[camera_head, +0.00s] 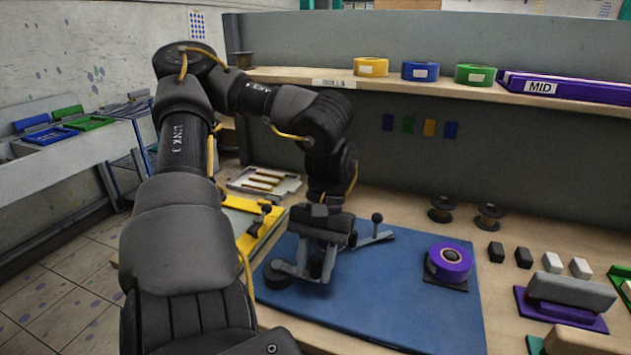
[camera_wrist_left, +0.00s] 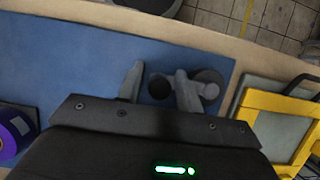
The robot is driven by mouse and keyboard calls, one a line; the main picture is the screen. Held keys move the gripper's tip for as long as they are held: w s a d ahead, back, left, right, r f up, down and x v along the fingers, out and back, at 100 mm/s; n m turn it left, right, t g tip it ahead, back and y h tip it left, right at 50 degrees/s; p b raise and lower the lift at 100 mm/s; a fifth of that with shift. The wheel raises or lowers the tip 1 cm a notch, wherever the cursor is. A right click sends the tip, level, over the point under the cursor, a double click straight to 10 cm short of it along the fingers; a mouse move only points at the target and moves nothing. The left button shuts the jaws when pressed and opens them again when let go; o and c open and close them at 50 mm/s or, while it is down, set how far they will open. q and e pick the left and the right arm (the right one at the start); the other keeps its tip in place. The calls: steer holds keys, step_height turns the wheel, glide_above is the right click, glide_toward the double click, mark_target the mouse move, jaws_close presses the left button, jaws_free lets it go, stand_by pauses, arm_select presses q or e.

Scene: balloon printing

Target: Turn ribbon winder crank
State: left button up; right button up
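The ribbon winder, with a dark round disc (camera_head: 278,275) and grey arms, stands on the blue mat (camera_head: 400,310), partly hidden by my left gripper. My left gripper (camera_head: 317,262) points down over it. In the left wrist view its two grey fingers (camera_wrist_left: 158,85) are apart, with a dark round knob (camera_wrist_left: 157,89) showing between them. I cannot tell whether either finger touches the knob. The winder's disc also shows beside the right-hand finger in the wrist view (camera_wrist_left: 208,78). My right gripper is in neither view.
A purple ribbon roll (camera_head: 448,262) sits at the mat's right edge. A grey lever with a black ball (camera_head: 376,218) stands behind the gripper. A yellow frame (camera_head: 245,225) lies to the left. Ribbon rolls (camera_head: 420,71) line the shelf. The mat's front is clear.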

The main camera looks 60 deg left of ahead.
arm_select(q)
steer(key=shift+o, duration=0.5)
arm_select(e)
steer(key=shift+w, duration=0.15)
arm_select(q)
steer(key=shift+r, duration=0.1)
steer(key=shift+r, duration=0.25)
step_height(320, 180, up, 3)
steer(key=shift+w+p, duration=0.1)
steer(key=shift+p, duration=1.05)
steer(key=s+d+r+b, duration=0.6)
steer(key=s+d+r, duration=0.2)
steer(key=d, duration=0.3)
steer(key=shift+d+r, duration=0.2)
steer(key=shift+r, duration=0.45)
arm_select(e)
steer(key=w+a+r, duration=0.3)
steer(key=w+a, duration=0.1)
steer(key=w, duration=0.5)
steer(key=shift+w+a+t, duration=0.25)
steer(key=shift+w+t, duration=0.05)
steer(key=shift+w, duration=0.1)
